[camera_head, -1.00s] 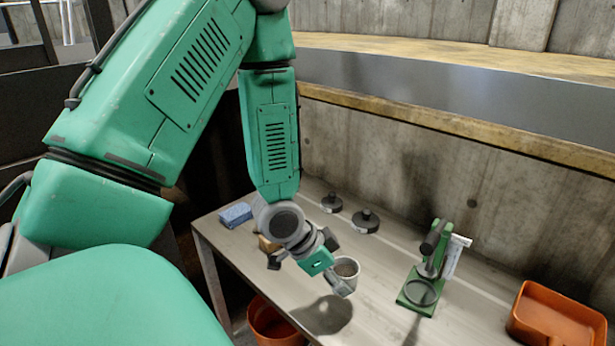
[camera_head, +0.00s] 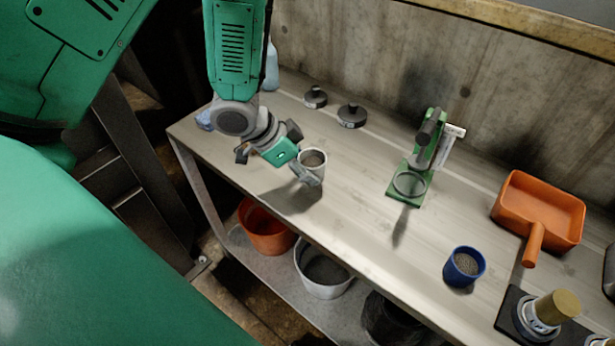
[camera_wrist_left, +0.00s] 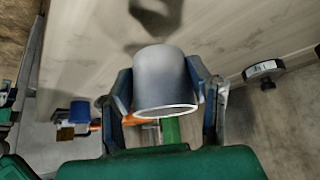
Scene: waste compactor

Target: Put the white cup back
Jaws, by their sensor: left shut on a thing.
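The white cup (camera_head: 313,160) is held by my left gripper (camera_head: 308,172) over the left part of the workbench. Grey contents show in its mouth in the head view. In the left wrist view the cup (camera_wrist_left: 166,82) sits between the two fingers of the gripper (camera_wrist_left: 168,100), which are shut on it. A shadow lies on the bench near the cup, so it seems held above the top; the exact gap is unclear. My right gripper is not in view.
A green press-like tool (camera_head: 416,165) stands mid-bench. Two dark round weights (camera_head: 351,115) are at the back. A blue cup (camera_head: 463,267), an orange dustpan (camera_head: 540,212) and a dark-based device (camera_head: 540,315) are at right. Buckets (camera_head: 322,272) stand on the shelf below.

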